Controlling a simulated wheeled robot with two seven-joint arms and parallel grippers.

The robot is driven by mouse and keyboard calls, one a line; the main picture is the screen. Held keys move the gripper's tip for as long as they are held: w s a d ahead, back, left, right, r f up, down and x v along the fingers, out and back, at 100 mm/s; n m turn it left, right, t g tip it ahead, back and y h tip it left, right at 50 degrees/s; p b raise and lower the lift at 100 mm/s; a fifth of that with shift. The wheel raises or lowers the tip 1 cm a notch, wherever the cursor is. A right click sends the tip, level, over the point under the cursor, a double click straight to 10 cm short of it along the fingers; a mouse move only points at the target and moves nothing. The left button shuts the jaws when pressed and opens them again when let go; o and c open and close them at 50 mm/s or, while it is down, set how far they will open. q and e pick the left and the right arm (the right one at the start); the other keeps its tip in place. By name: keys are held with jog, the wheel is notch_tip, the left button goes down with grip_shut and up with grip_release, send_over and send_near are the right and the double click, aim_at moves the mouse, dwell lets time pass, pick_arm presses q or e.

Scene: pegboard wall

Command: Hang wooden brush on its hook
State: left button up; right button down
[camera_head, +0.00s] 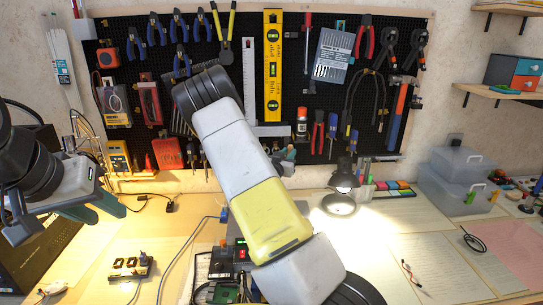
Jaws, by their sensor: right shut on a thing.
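My right arm rises from the bottom middle and crosses in front of the pegboard (340,95). The brush's own hook cannot be told from the others. My left gripper (98,212) is at the left above the desk, its teal fingers apart and empty.
A lamp (343,182) stands on the desk. Clear plastic boxes (455,190) stand at the right. Papers cover the right desk.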

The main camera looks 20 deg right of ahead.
jog(key=w+d, duration=0.2)
jog(key=w, duration=0.5)
jog(key=shift+w+f, duration=0.25)
jog(key=shift+w, duration=0.15)
dwell(0.4)
jog(key=shift+d, duration=0.1)
dwell(0.4)
jog(key=c, duration=1.2)
grip_release()
jog(key=shift+o, duration=0.2)
